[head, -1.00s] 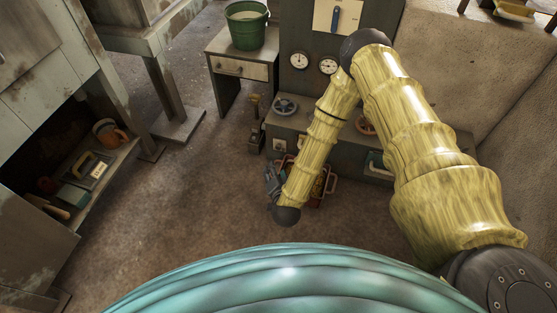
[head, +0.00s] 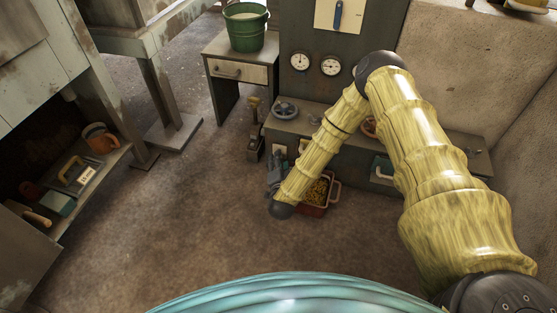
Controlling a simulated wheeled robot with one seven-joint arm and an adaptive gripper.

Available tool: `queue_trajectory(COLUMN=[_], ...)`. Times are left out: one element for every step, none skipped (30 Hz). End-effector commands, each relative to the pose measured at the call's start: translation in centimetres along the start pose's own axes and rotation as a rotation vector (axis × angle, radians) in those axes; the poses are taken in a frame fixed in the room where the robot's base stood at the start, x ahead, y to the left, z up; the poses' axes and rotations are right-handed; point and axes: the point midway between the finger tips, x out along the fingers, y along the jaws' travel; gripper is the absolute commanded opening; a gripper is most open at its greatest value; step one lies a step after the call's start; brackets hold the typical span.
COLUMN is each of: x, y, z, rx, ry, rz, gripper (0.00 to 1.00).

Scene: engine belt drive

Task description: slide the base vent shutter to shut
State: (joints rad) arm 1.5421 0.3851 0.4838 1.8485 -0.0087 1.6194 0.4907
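The dark base unit (head: 345,150) stands at the back, below a panel with two gauges. On its front, a small pale plate (head: 280,149) shows at the left and a teal piece with a white handle (head: 381,169) shows at the right. I cannot tell which of these, if either, is the vent shutter, or how far it is slid. My gripper (head: 273,163) is low in front of the unit's left end, just below the pale plate. It is small and dark, partly hidden by my wrist, and its finger opening cannot be made out. My yellow arm hides part of the unit's front.
A red crate (head: 331,196) with yellow contents stands on the floor right beside my wrist. A lever stand (head: 254,135) is left of the unit. A green bucket (head: 245,28) stands on a drawer table (head: 231,75). Open floor (head: 170,215) lies to the left.

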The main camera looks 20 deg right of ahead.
Motion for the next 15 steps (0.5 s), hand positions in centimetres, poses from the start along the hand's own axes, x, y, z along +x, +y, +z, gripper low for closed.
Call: queue_trajectory(x=[0.9, 1.3, 1.9, 2.2, 2.6, 3.0, 3.2, 3.5, 3.8, 3.9, 4.1, 4.2, 4.3, 4.3, 4.3], y=[0.2, 0.2, 0.2, 0.2, 0.2, 0.2, 0.2, 0.1, 0.1, 0.1, 0.1, 0.0, 0.0, 0.0, 0.0], z=[0.1, 0.1, 0.1, 0.1, 0.2, 0.2, 0.1, 0.1, 0.1, 0.1, 0.1, 0.1, 0.0, 0.0, 0.0], rx=[0.001, 0.001, 0.001, 0.001, 0.001, 0.001, 0.001, 0.001, 0.001, 0.001, 0.001, 0.001, 0.001, 0.001, 0.001], ry=[0.002, 0.002, 0.002, 0.002, 0.001, 0.0, 0.0, 0.001, 0.001, 0.001, 0.0, 0.0, 0.0, 0.0, -0.001], rz=[-0.002, -0.001, -0.001, -0.001, -0.001, 0.0, 0.0, 0.0, -0.001, -0.001, 0.0, 0.0, 0.0, 0.0, 0.0], gripper=[0.44, 0.44, 0.44, 0.44, 0.44, 0.44, 0.44, 0.44, 0.44, 0.44, 0.44, 0.44, 0.44, 0.44, 0.44])
